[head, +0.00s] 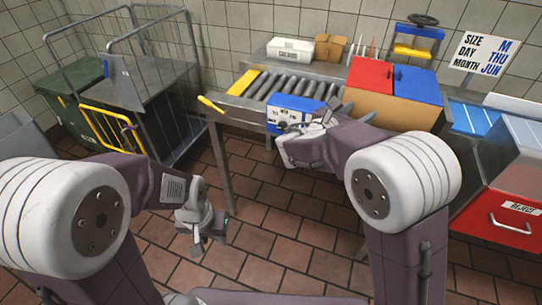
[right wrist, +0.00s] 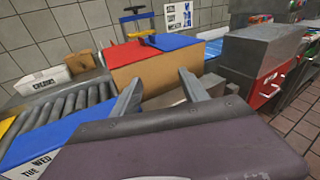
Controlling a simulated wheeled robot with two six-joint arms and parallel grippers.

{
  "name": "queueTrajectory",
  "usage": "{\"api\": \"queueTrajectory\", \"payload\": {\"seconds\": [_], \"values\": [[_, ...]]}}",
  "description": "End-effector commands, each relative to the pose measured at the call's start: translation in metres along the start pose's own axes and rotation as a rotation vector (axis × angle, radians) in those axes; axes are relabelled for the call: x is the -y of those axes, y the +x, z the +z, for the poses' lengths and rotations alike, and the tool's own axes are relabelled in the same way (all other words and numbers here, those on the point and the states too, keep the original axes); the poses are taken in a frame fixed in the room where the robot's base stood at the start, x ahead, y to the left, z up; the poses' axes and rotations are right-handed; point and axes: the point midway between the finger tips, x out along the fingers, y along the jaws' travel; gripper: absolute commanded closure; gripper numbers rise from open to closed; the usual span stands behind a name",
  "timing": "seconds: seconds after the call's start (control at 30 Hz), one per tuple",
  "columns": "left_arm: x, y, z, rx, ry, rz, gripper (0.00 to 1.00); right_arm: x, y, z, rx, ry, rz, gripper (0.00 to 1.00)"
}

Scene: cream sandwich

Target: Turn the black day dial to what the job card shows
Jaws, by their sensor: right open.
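The job card (head: 484,55) at the back right reads SIZE M, DAY THU, MONTH JUN. A blue box with a white front (head: 288,112) sits at the near edge of the roller table. Small dark marks show on its front, but the black day dial cannot be made out clearly. In the right wrist view the box (right wrist: 55,138) shows part of its lettering, including WED. My right gripper (right wrist: 160,94) is open and empty, just right of the box; its wrist partly covers the box in the head view. My left gripper (head: 207,238) hangs low over the floor, its jaws unclear.
A cardboard box with red and blue lids (head: 390,112) stands behind my right gripper. A white COLOURS-like labelled bin (head: 289,50) and rollers (head: 285,88) are behind the blue box. A wire cage cart (head: 165,75) stands left; a red REJECT drawer (head: 500,222) right.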

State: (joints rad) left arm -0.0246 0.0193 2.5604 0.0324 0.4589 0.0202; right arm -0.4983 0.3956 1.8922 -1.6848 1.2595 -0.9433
Motion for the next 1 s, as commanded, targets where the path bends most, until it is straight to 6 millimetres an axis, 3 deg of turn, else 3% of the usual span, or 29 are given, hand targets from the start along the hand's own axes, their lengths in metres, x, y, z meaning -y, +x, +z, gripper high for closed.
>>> {"api": "queueTrajectory", "payload": {"seconds": [0.03, 0.1, 0.13, 0.2, 0.27, 0.4, 0.57, 1.0], "values": [[0.001, 0.057, 0.006, 0.000, 0.000, 0.000, 0.64, -0.051, -0.018, -0.044, 0.086, -0.040, 0.106, 0.48], [0.002, 0.086, 0.009, 0.000, 0.000, 0.000, 0.64, -0.104, -0.052, -0.068, 0.165, -0.068, 0.231, 0.48], [0.002, 0.096, 0.010, 0.000, 0.000, 0.000, 0.64, -0.121, -0.066, -0.081, 0.179, -0.079, 0.274, 0.48], [0.002, 0.115, 0.012, 0.000, 0.000, 0.000, 0.64, -0.147, -0.092, -0.113, 0.182, -0.100, 0.342, 0.48], [0.002, 0.125, 0.013, -0.001, 0.000, 0.000, 0.64, -0.160, -0.110, -0.134, 0.182, -0.121, 0.383, 0.48], [0.002, 0.130, 0.013, -0.001, 0.000, 0.000, 0.64, -0.171, -0.130, -0.146, 0.184, -0.133, 0.428, 0.48], [0.002, 0.128, 0.013, -0.001, 0.000, 0.000, 0.64, -0.172, -0.128, -0.143, 0.182, -0.132, 0.429, 0.48], [0.003, 0.145, 0.015, -0.001, 0.000, 0.000, 0.64, -0.204, -0.057, -0.133, 0.180, -0.131, 0.425, 0.48]]}}
